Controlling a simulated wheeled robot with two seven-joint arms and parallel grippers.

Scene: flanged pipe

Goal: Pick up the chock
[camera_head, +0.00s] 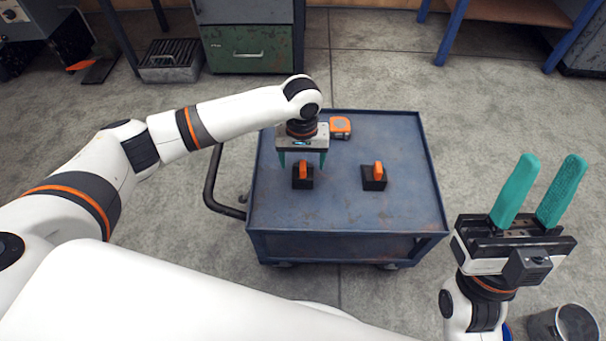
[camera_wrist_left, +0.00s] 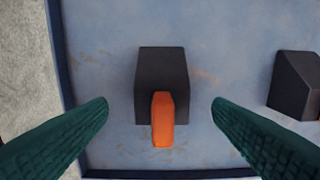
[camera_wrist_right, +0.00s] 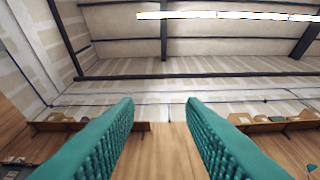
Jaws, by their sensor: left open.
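Two black wedge-shaped chocks with orange grips are on the blue cart. The left chock (camera_head: 302,183) is below my left gripper (camera_head: 302,162). In the left wrist view this chock (camera_wrist_left: 162,70) lies between and beyond the two teal fingers of the left gripper (camera_wrist_left: 160,104), with its orange grip (camera_wrist_left: 163,122) pointing down the picture. The left gripper is open and empty, with a gap on each side of the grip. The right chock (camera_head: 374,184) stands apart; part of it (camera_wrist_left: 297,85) shows at the right edge. My right gripper (camera_head: 552,162) is open, empty and points up, right of the cart.
The blue cart top (camera_head: 340,215) is mostly clear and has a raised rim. An orange and grey device (camera_head: 340,127) lies behind the chocks, near the left wrist. A metal bin (camera_head: 565,325) stands on the floor at lower right. A green cabinet (camera_head: 248,48) is behind.

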